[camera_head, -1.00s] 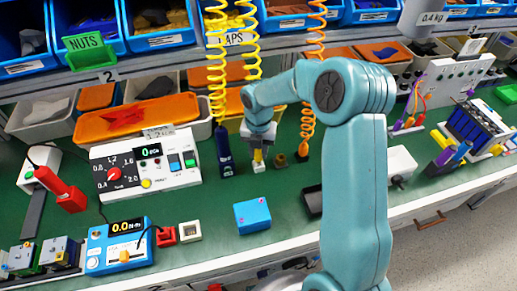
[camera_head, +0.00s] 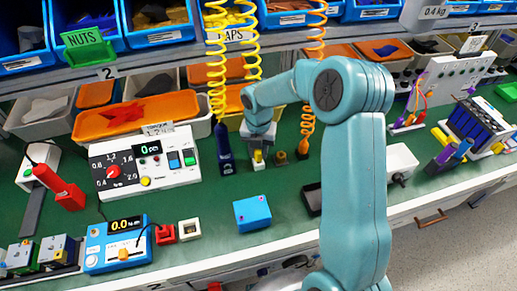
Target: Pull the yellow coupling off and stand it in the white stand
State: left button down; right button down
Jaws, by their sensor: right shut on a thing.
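My right arm reaches in from the front, and my right gripper (camera_head: 258,148) points down near the back of the green bench. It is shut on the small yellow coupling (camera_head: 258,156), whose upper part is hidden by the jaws. A small white block (camera_head: 259,166), which looks like the white stand, is directly below the coupling. The coupling looks upright and in line with it; whether it rests in the block or is just above it is too small to tell. My left gripper is not in view.
A dark blue tool (camera_head: 225,150) under a yellow coiled hose stands close left of the gripper. A small brass-coloured piece (camera_head: 281,158) and an orange coiled hose (camera_head: 307,124) are close right. A blue box (camera_head: 252,213) lies in front. Bare green bench surrounds it.

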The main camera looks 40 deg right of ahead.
jog(key=shift+f+b, duration=0.35)
jog(key=shift+f, duration=0.35)
dwell(0.4)
jog(key=c, duration=0.8)
grip_release()
jog(key=shift+o, duration=0.2)
jog(key=shift+r, duration=0.15)
notch_tip(320, 180, up, 16)
jog(key=shift+p, duration=0.3)
